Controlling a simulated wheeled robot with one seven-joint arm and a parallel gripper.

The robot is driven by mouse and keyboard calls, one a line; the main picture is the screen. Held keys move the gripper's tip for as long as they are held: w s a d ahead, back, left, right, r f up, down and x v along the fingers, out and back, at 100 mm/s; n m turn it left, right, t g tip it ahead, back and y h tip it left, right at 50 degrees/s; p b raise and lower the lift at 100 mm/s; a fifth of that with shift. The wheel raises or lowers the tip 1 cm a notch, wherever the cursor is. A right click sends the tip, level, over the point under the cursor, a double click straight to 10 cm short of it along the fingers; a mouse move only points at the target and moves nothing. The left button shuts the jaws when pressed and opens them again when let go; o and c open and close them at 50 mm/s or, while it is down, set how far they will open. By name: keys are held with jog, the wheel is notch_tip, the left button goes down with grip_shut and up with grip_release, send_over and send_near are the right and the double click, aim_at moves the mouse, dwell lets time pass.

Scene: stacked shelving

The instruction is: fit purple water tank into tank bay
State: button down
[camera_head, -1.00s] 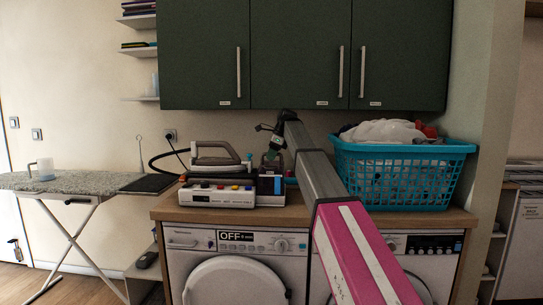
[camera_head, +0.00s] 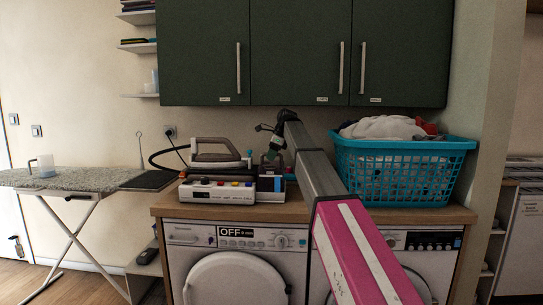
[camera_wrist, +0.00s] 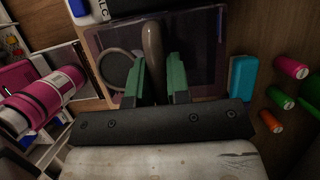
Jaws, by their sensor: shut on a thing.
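My gripper (camera_head: 272,151) is at the back right of the ironing station (camera_head: 222,195), above its dark right-hand end. In the wrist view its green fingers (camera_wrist: 155,82) are shut on a grey-brown handle (camera_wrist: 153,45). The purple water tank (camera_wrist: 205,50) looks like the dark, see-through, purple-tinted box under the fingers. The handle seems to belong to it. In the head view my gripper and the station hide most of the tank. The tank bay cannot be told apart clearly, nor whether the tank is seated in it.
An iron (camera_head: 216,160) rests on the station's left part. A turquoise laundry basket (camera_head: 403,172) stands to the right on the wooden counter. Green cupboards (camera_head: 300,55) hang above. In the wrist view a turquoise block (camera_wrist: 243,77) and several small coloured cylinders lie right of the tank.

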jog(key=shift+f, duration=0.65)
jog(key=c, duration=1.1)
grip_release()
jog(key=shift+o, duration=0.4)
jog(key=v, duration=1)
jog(key=shift+d+r, duration=0.2)
jog(key=shift+r, duration=0.15)
